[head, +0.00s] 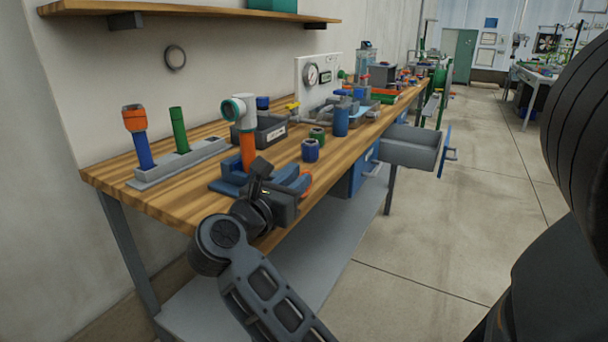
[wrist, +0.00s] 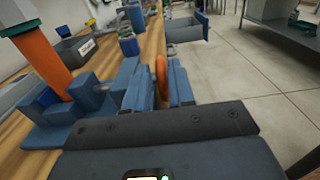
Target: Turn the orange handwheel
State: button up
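The orange handwheel (wrist: 161,76) is seen nearly edge-on in the wrist view, at the right side of a blue vise-like fixture. My gripper (wrist: 162,88) reaches it with one finger on each side of its rim. The gap between the fingers is narrow and the wheel fills it, so the fingers look shut on the rim. The hub is hidden.
The blue fixture (head: 229,187) holds an upright orange pipe (head: 247,152) with a white-and-teal fitting (head: 240,108), close left of my gripper. Blue (head: 310,151) and green (head: 317,134) cups stand behind. A grey drawer (head: 409,147) juts out further along.

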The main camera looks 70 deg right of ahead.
aim_at(305, 171)
jog(key=shift+x, duration=2.05)
jog(key=shift+c, duration=0.2)
grip_shut()
